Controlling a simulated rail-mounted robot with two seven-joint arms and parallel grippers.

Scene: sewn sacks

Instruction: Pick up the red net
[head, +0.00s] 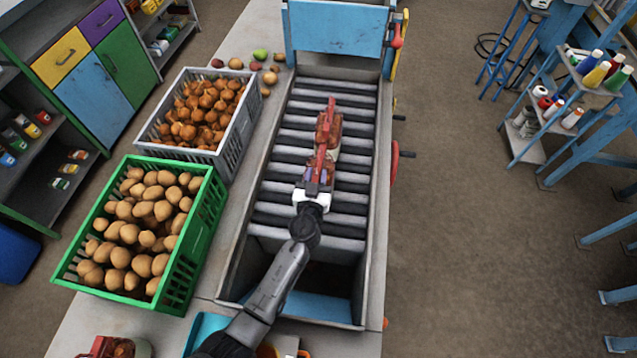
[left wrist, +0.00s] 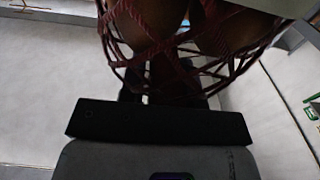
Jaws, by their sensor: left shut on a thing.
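The red net (head: 328,130) is a long mesh bag with brownish-red round contents, over the upper middle of the roller conveyor. My left gripper (head: 319,178) is shut on its near end. In the left wrist view the net (left wrist: 190,45) fills the top middle, its dark red strands stretched over brown round items, against my gripper (left wrist: 160,95). The fingertips are mostly hidden behind the net and in shadow. I cannot tell whether the net touches the rollers. My right gripper is not in view.
The roller conveyor (head: 275,190) has metal side walls and a blue panel (head: 338,27) at its far end. Left stand a green crate (head: 186,262) of potatoes and a grey crate (head: 226,160) of onions. Another red net (head: 100,347) lies at bottom left near a blue tray (head: 204,328).

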